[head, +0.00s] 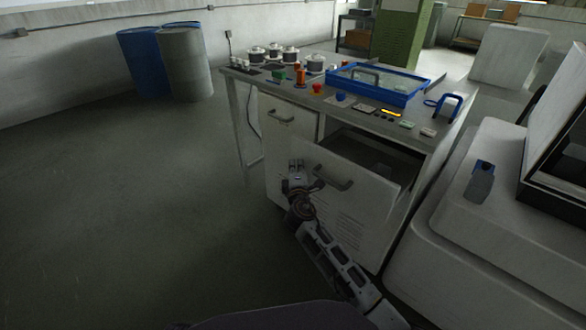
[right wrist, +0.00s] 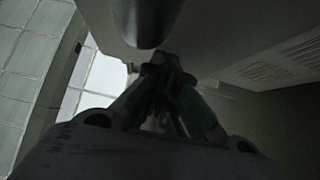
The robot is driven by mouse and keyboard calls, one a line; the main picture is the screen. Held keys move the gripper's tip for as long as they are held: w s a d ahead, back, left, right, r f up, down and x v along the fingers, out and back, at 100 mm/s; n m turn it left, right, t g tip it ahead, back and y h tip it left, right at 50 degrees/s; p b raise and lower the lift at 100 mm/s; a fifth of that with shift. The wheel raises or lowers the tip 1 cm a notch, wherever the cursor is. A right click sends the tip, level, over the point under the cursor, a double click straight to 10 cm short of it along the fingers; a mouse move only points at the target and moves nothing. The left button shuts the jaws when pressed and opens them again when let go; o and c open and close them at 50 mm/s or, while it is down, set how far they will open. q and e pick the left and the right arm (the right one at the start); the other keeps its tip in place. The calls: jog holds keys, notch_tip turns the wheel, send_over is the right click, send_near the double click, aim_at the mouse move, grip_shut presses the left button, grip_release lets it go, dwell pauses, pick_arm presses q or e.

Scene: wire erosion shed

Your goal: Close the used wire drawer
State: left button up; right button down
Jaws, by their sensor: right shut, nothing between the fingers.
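The used wire drawer (head: 365,192) is a pale grey front with a dark curved handle (head: 333,181) and vent slots. It stands pulled out of the workbench cabinet, and its dark inside shows behind the front. My right gripper (head: 295,166) is shut and empty, just left of the handle in the head view. In the right wrist view the shut fingertips (right wrist: 160,62) are close to a dark rounded bar, probably the handle (right wrist: 147,22). I cannot tell whether they touch. My left gripper is not in view.
The bench top (head: 335,105) holds several pots, a blue-framed glass case (head: 378,84) and small controls. Another closed door with a handle (head: 280,117) is left of the drawer. A pale machine (head: 480,215) stands close on the right. The floor at left is free.

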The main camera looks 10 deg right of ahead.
jog(key=w+d, duration=0.3)
jog(key=d, duration=0.1)
jog(key=w+d+b, duration=0.1)
jog(key=w+d, duration=0.3)
jog(key=d, duration=0.1)
jog(key=w+d, duration=0.3)
jog(key=d, duration=0.1)
jog(key=shift+w+d, duration=0.35)
jog(key=shift+d, duration=0.05)
jog(key=shift+w+d, duration=0.2)
jog(key=shift+d, duration=0.1)
jog(key=shift+w+d+r, duration=0.1)
jog(key=shift+w+d, duration=0.05)
jog(key=shift+d, duration=0.1)
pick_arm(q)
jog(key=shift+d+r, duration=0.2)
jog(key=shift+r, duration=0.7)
pick_arm(e)
jog(key=shift+r, duration=0.1)
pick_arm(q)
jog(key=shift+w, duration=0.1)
pick_arm(e)
jog(key=shift+d+r, duration=0.1)
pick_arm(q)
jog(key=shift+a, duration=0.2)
